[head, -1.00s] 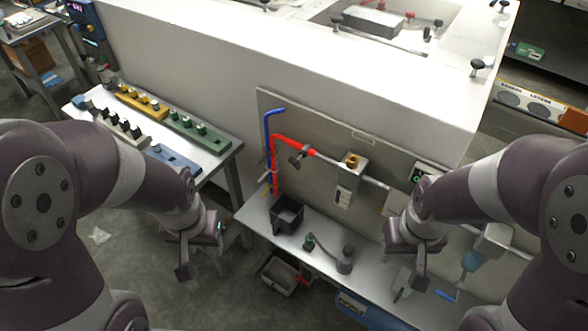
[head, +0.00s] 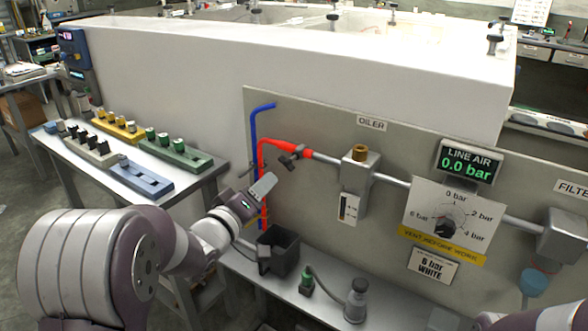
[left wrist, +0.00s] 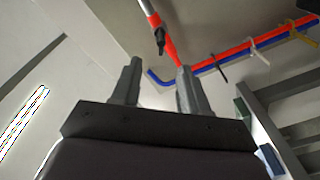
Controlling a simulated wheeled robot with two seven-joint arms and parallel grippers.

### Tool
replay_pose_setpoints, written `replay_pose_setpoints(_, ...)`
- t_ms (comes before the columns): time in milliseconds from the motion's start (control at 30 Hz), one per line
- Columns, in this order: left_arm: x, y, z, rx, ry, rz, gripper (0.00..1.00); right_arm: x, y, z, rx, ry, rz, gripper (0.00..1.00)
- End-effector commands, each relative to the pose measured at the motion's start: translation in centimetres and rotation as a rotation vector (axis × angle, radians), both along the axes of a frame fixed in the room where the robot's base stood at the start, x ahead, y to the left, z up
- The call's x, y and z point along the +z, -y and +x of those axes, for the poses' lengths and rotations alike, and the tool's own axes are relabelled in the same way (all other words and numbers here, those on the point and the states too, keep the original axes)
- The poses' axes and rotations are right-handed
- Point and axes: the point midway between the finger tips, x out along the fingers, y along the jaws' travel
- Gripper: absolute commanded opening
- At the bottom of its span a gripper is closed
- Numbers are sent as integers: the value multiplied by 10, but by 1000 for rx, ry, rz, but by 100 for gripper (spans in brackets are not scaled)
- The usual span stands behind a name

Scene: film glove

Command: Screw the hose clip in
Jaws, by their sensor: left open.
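The hose clip (head: 290,157) is a dark clip with a stub at the end of the red hose (head: 272,143), where the hose meets a grey metal pipe. It also shows in the left wrist view (left wrist: 160,41), beyond my fingertips. My left gripper (head: 256,180) is open and empty, below and left of the clip and apart from it. Its two fingers also show in the left wrist view (left wrist: 158,70). The clip's screw is too small to make out. My right gripper is not in view; only a bit of my right arm shows at the lower right.
A blue hose (head: 254,130) runs beside the red one. The panel carries an oiler (head: 359,176), a 0.0 bar display (head: 468,163) and a regulator dial (head: 446,227). A black bin (head: 279,252) stands on the shelf below. Coloured racks (head: 176,152) lie on the left table.

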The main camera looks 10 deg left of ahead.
Motion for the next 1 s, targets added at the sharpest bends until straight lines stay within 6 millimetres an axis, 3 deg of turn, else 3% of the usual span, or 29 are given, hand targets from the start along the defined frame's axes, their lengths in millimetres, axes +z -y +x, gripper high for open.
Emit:
replay_pose_setpoints(200, -3, 14, 53, -1, 1, 2, 44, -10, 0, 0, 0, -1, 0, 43)
replay_pose_setpoints(400, -2, 24, 93, 0, -1, 2, 44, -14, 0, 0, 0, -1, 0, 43)
replay_pose_setpoints(600, -1, 27, 111, 1, -1, 3, 44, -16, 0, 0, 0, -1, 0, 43)
replay_pose_setpoints(867, -1, 28, 113, 2, -2, 3, 44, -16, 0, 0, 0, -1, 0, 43)
replay_pose_setpoints(967, -1, 27, 113, 2, -2, 3, 18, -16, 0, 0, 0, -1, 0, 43)
replay_pose_setpoints(1000, -1, 27, 113, 2, -2, 3, 5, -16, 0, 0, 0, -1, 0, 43)
